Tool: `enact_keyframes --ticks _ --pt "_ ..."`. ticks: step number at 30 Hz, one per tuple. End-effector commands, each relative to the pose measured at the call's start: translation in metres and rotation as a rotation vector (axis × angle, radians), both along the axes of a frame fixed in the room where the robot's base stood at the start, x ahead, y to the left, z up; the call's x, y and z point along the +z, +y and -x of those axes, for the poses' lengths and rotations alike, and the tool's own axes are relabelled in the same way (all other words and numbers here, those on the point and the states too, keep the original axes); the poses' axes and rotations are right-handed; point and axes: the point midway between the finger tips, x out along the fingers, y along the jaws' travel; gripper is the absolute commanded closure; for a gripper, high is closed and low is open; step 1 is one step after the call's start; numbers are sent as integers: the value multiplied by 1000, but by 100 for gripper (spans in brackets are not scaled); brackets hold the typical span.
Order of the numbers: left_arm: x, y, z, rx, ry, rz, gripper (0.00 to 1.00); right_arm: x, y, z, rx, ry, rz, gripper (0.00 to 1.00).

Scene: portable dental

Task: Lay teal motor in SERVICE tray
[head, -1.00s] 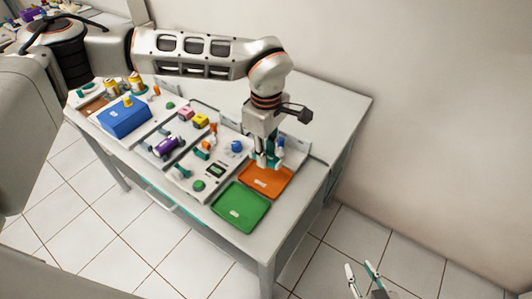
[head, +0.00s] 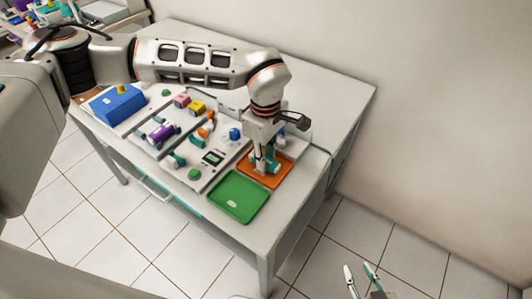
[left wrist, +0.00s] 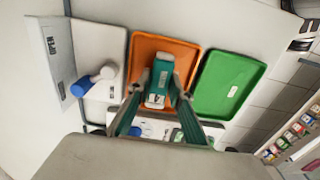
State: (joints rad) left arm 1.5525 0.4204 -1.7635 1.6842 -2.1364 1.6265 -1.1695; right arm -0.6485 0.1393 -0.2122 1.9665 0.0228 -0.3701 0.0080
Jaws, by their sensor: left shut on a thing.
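The teal motor (left wrist: 157,92) is between the fingers of my left gripper (head: 264,168), which is shut on it. In the left wrist view the gripper (left wrist: 160,88) and motor are over the orange tray (left wrist: 182,53). In the head view the motor (head: 272,156) is partly hidden by the fingers, at the orange tray (head: 249,171). I cannot tell whether it touches the tray floor. The green tray (head: 238,196) is beside the orange one and empty but for a small label. I cannot read which tray is SERVICE. My right gripper (head: 360,280) is open and empty, low at the right.
A blue box (head: 117,107), a purple part (head: 160,132) and several small coloured parts are on the table left of the trays. A blue-and-white item (left wrist: 94,80) is beside the orange tray. The table's back right (head: 325,100) is clear.

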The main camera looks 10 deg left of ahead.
Motion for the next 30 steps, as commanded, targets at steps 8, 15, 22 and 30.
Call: enact_keyframes --ticks 8,15,22,30 --pt "-2 0 0 0 0 0 100 1 -1 -2 0 -5 1 69" --pt "-2 0 0 0 0 0 100 1 -1 -2 -1 -5 2 69" --pt "-4 0 0 1 0 -1 100 3 -1 -2 -1 -5 2 69" --pt "-5 -1 0 1 0 0 67 2 -1 -2 -1 -5 2 69"
